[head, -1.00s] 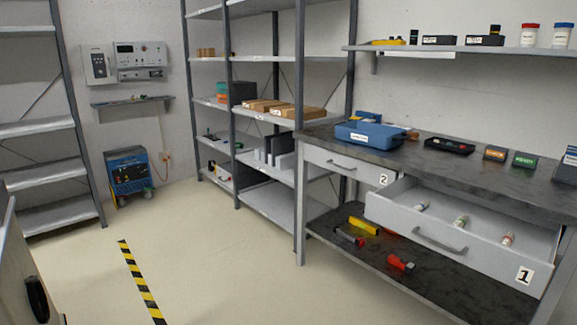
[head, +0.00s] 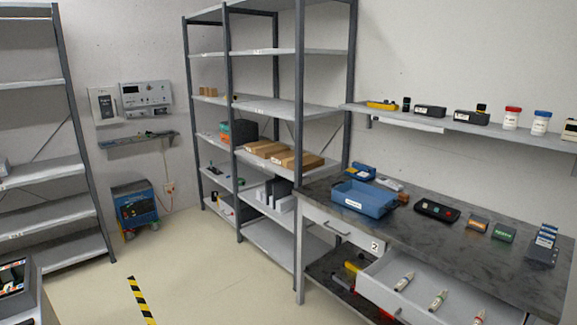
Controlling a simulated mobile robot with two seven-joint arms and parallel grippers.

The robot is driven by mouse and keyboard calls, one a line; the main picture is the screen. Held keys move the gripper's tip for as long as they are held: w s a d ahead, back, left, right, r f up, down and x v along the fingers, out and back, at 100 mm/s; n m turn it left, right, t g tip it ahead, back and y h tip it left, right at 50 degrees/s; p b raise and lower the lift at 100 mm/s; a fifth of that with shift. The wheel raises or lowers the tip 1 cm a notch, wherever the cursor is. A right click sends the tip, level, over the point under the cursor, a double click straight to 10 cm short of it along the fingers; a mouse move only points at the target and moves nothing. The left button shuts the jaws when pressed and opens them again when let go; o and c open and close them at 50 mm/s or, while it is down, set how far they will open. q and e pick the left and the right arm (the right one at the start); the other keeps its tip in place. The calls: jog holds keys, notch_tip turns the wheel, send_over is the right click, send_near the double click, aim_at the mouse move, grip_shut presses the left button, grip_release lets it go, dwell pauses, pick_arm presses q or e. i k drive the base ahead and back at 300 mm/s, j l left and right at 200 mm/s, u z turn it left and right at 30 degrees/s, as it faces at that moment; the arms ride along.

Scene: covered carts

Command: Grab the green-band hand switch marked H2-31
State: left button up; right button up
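The open drawer (head: 372,283) under the right-hand workbench holds three small pale cylinders in a row. The middle cylinder (head: 438,300) has a green band and looks like the green-band hand switch. Its marking is too small to read. The cylinder (head: 404,282) to its left has a band whose colour I cannot tell. The cylinder (head: 478,317) to its right has a reddish band and is cut by the bottom edge of the head view. Neither of my grippers is in view.
The workbench top (head: 390,228) carries a blue bin (head: 363,199), a black tray (head: 437,210) and small labelled blocks. A closed drawer (head: 338,228) is left of the open one. A grey shelving unit (head: 299,150) stands beyond. Floor with a striped strip (head: 140,298) is clear at centre left.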

aim_at(441, 297)
jog(key=i+l+z, duration=0.3)
jog(key=i+l, duration=0.25)
jog(key=l, duration=0.15)
jog(key=i+l+z, duration=0.35)
jog(key=i+l, duration=0.2)
jog(key=i, duration=0.1)
